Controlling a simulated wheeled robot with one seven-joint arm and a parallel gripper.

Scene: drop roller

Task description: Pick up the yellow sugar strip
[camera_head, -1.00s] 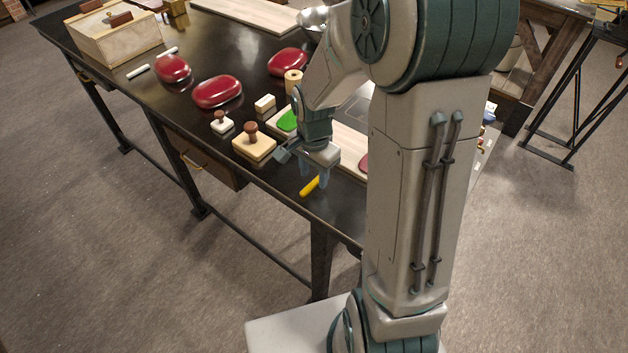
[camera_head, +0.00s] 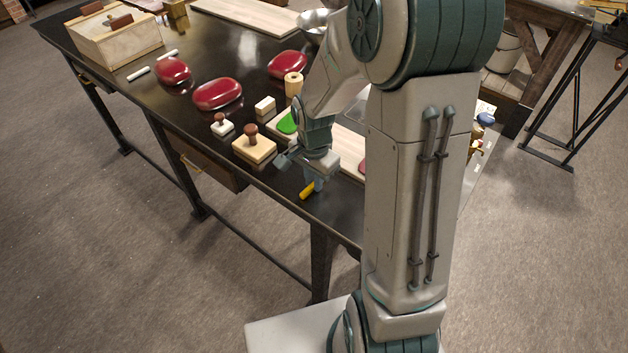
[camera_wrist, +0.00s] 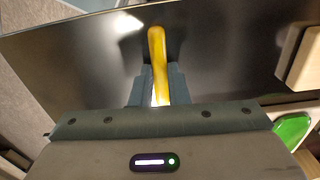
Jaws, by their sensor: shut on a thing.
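The yellow sugar strip (camera_head: 307,192) is at the near edge of the black table (camera_head: 214,141), below my gripper (camera_head: 318,184). In the wrist view the yellow sugar strip (camera_wrist: 158,58) runs between the two fingers, its far end sticking out beyond them. My gripper (camera_wrist: 158,88) is shut on the strip. The fingers hide part of it. I cannot tell whether it still touches the table top.
A wooden block with a brown knob (camera_head: 254,147) stands left of my gripper. A pale board (camera_head: 349,140) with a green piece (camera_head: 288,122) lies behind it. Several red rounded pieces (camera_head: 217,93) are farther back. The table's near edge is close to the strip.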

